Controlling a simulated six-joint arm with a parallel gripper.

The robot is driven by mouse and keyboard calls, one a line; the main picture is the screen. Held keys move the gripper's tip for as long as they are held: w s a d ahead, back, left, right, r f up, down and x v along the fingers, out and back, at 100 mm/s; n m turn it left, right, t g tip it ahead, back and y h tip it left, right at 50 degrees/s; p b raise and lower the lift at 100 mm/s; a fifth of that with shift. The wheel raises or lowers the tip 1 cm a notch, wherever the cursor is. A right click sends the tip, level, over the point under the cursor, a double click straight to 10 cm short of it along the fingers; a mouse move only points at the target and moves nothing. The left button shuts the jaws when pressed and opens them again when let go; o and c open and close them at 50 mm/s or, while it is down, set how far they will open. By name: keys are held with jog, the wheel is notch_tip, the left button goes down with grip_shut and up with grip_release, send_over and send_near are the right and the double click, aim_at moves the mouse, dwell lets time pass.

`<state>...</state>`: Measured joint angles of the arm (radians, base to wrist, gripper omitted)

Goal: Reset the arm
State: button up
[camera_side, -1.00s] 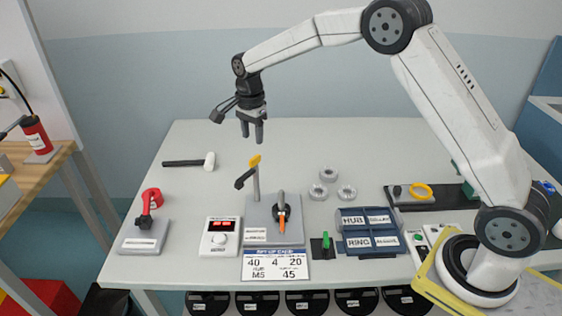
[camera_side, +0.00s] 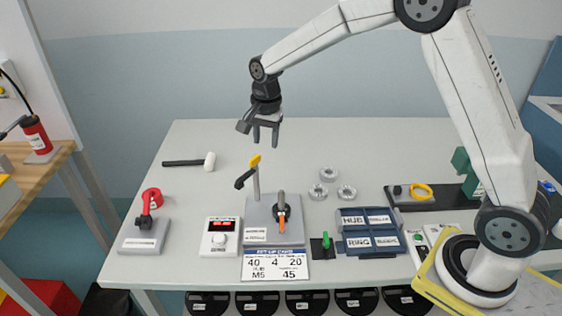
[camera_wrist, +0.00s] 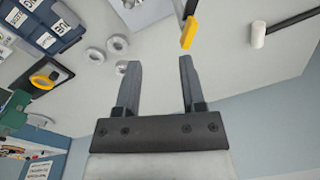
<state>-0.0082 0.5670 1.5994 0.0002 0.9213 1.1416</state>
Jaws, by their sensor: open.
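My gripper (camera_side: 265,138) is open and empty, raised above the back of the grey table. It hangs up and behind the grey station (camera_side: 258,233), which has a post with a yellow-tipped lever (camera_side: 254,161) and an orange-marked knob. In the wrist view, my gripper (camera_wrist: 160,75) shows both fingers apart with bare table between them. The yellow lever tip (camera_wrist: 188,33) also shows there, beyond the right finger. Nothing touches the fingers.
Several grey rings (camera_side: 328,174) lie mid-table. A white-headed mallet (camera_side: 209,161) lies back left. A red-handled device (camera_side: 147,222), a display box (camera_side: 221,236), a blue parts bin (camera_side: 372,243) and a black tray with a yellow ring (camera_side: 421,191) stand around.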

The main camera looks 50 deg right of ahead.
jog(key=s+f+n+t, duration=0.2)
jog(key=s+n, duration=1.1)
jog(key=s, duration=0.9)
jog(key=shift+s+d+f, duration=0.15)
jog(key=shift+d+f, duration=0.05)
jog(key=shift+f, duration=0.45)
